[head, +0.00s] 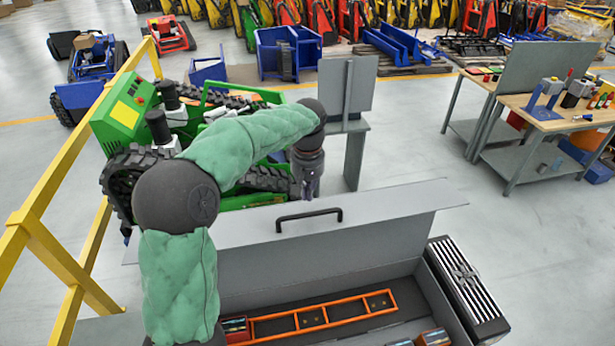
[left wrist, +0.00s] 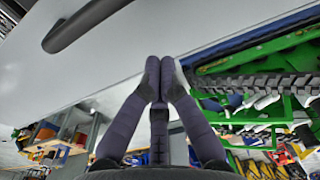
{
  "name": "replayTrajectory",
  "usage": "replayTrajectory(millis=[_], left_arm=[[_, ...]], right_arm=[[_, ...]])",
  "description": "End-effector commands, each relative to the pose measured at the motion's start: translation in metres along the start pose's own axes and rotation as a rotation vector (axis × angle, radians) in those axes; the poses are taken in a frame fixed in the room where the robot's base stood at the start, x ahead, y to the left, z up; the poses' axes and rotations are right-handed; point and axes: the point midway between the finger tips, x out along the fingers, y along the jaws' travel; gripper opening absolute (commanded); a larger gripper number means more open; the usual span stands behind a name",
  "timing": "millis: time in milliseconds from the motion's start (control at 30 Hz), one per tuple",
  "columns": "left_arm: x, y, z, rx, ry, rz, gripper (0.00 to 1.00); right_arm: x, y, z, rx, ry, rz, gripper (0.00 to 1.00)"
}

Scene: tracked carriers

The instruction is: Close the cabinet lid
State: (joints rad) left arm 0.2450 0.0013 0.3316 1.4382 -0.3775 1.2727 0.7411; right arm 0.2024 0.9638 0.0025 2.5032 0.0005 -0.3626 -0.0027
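The cabinet lid (head: 385,212) is a wide grey panel, standing open and tilted up over the grey cabinet (head: 447,302). A black bar handle (head: 308,214) is on the lid near its upper edge. My left gripper (head: 309,192) points down at the lid's upper edge, just behind the handle. In the left wrist view its two fingers (left wrist: 160,72) are together with nothing between them. The lid (left wrist: 130,60) fills the upper part there, with the handle (left wrist: 85,22) at upper left. I cannot tell whether the fingertips touch the lid. My right gripper is not in view.
An orange frame (head: 320,316) and small boxes (head: 433,338) lie inside the cabinet. A black ribbed case (head: 466,285) stands against its right side. A green tracked machine (head: 130,115) and yellow railing (head: 40,225) are at left.

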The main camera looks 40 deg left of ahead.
Motion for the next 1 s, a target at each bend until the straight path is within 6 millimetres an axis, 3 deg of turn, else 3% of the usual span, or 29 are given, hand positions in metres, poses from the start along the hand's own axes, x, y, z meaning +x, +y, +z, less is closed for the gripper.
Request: replayTrajectory(millis=[33, 200, 400, 1000], left_arm=[[0.009, -0.001, 0.001, -0.001, -0.003, -0.002, 0.00], [-0.002, 0.000, 0.023, 0.001, 0.001, 0.001, 0.00], [-0.005, 0.000, 0.036, 0.000, 0.000, 0.001, 0.00], [-0.003, 0.003, 0.040, 0.001, 0.020, 0.001, 0.00]], right_arm=[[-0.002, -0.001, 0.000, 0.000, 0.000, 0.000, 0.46], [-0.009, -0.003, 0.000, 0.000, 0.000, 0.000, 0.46], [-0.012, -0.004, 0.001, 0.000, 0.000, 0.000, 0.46], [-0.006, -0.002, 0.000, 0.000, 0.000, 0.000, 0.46]])
